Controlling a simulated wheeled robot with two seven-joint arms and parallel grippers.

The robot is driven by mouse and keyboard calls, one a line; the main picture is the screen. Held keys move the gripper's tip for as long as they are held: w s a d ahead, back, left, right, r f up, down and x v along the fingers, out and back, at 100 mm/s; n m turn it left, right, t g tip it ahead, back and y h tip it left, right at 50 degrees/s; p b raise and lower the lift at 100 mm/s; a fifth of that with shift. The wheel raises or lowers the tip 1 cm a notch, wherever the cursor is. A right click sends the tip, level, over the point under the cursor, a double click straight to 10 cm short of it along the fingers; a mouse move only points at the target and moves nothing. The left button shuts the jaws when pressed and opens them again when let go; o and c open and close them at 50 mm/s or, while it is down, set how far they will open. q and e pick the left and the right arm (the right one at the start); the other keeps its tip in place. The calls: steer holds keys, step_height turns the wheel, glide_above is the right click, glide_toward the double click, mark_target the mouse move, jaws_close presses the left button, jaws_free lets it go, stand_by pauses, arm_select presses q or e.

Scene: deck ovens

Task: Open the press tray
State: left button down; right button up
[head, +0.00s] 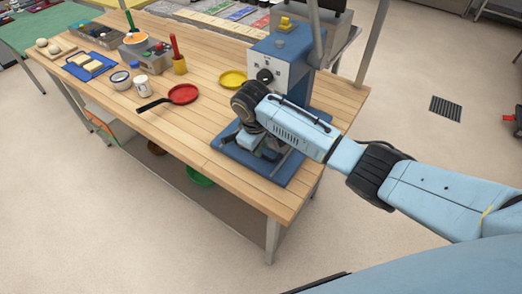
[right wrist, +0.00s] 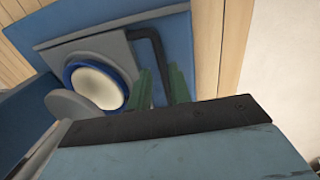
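The blue press (head: 280,68) stands on the wooden table in the head view. Its tray (right wrist: 112,46) shows in the right wrist view as a grey plate with a blue ring around a cream-coloured disc. A black bent handle (right wrist: 156,50) comes off the tray. My right gripper (right wrist: 160,88) is at this handle, its two green fingers apart with the handle's bar between them. A gap shows between the bar and the left finger; contact with the other finger is unclear. In the head view, my right arm hides most of the tray and gripper. My left gripper is not in view.
A grey round disc (right wrist: 82,110) is beside the tray in the right wrist view. On the table are a red pan (head: 183,94), a yellow plate (head: 233,79) and a white cup (head: 142,86). The table's near middle is clear.

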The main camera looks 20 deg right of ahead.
steer(key=shift+w+d+f, duration=0.15)
steer(key=shift+f, duration=1.05)
jaws_close()
